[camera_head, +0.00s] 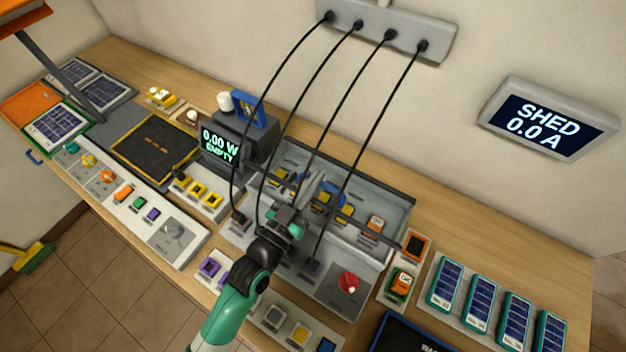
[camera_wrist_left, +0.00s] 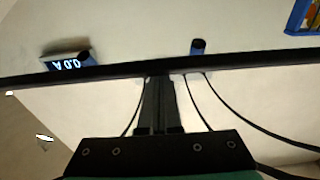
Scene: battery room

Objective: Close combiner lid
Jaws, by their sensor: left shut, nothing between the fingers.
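The combiner is a grey box (camera_head: 335,288) in the middle of the bench, with a red rotary knob on its front right. Its lid looks like a clear panel with a dark frame (camera_head: 384,236), standing raised from the box; its exact angle is hard to tell. My left gripper (camera_head: 300,199) is over the box near the middle of the dark bar, shut and empty. In the left wrist view, the shut fingers (camera_wrist_left: 160,92) point at the long dark bar (camera_wrist_left: 240,66), which crosses just beyond their tips. I cannot tell whether they touch. My right gripper is not in view.
Several black cables (camera_head: 352,158) hang from a wall strip (camera_head: 385,32) down into the box area, close around my left gripper. A meter (camera_head: 221,145) stands to the left and a control panel (camera_head: 172,229) lies left. Battery cells (camera_head: 480,303) stand right. A wall display (camera_head: 549,118) reads SHED 0.0 A.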

